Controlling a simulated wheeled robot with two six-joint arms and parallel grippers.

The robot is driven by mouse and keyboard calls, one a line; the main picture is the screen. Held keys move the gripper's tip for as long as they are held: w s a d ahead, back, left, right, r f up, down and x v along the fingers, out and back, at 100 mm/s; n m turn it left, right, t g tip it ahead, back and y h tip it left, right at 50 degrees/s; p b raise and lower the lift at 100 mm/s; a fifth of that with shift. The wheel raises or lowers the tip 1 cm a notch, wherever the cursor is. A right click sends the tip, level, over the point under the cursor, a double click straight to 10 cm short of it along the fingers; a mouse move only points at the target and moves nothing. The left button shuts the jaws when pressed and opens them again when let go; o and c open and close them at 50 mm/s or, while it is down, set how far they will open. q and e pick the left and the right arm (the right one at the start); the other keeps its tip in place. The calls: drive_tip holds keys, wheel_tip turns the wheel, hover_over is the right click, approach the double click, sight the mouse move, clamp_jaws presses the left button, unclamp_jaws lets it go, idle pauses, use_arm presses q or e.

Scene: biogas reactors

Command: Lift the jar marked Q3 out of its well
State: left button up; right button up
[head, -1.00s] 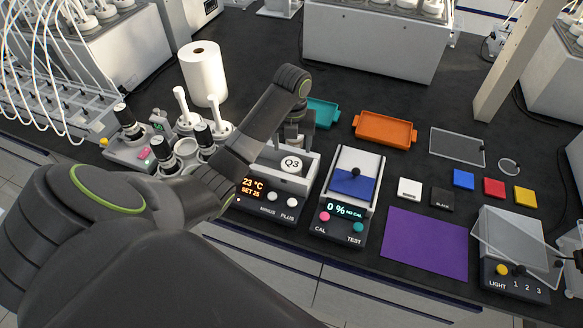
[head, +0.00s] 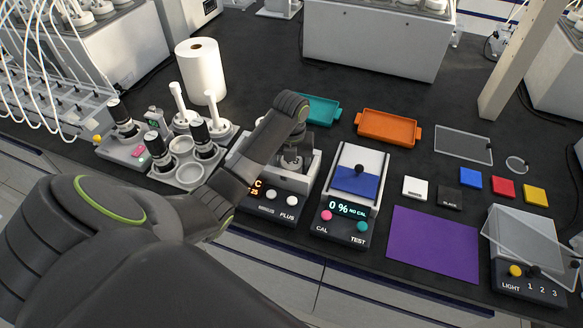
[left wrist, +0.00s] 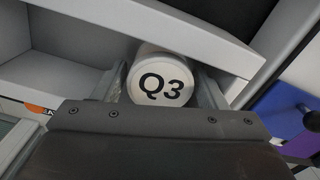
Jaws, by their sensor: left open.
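The jar marked Q3 (left wrist: 161,80) shows in the left wrist view as a white round lid with black letters. It sits in the well of the heating unit (head: 271,205), a white-and-black box with a display and two knobs. My left gripper (head: 291,163) is over the well and hides the jar in the head view. In the left wrist view my left gripper (left wrist: 165,90) has one finger on each side of the lid, and the jaws are open. I cannot tell whether a finger touches the jar. My right gripper is not in view.
The well's pale wall (left wrist: 160,30) runs close to the fingers. A grey holder (head: 187,172) with pale cups and dark-topped tools stands to the left. A tester (head: 350,195) with a blue pad is just right. Teal (head: 320,110) and orange (head: 388,127) trays lie behind.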

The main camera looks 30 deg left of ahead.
use_arm(q)
drive_tip(key=c, duration=0.8)
drive_tip(key=shift+r, duration=0.1)
drive_tip(key=shift+c, duration=0.2)
